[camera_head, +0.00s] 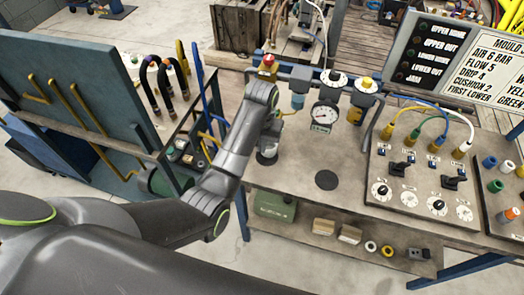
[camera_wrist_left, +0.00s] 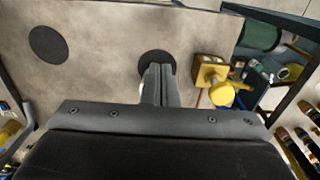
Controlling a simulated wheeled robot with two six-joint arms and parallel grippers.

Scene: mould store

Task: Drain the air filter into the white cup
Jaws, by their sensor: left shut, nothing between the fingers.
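My left gripper (camera_head: 268,152) is at the left end of the bench, its closed, empty fingers over a black disc (camera_wrist_left: 146,56) in the left wrist view. A pale shape shows at the fingertips in the head view; I cannot tell whether it is the white cup or part of the gripper. No cup shows clearly in either view. A row of air units stands behind the arm. The leftmost, with a blue-grey bowl, looks like the air filter (camera_head: 298,101); its underside is hard to see. My right gripper is not in view.
A pressure gauge (camera_head: 325,113) and another unit (camera_head: 363,98) stand right of the filter. A second black disc (camera_head: 326,180) lies on clear bench top. A control panel (camera_head: 408,200) with switches fills the right. A yellow-knobbed block (camera_wrist_left: 211,70) sits close beside the left fingers.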

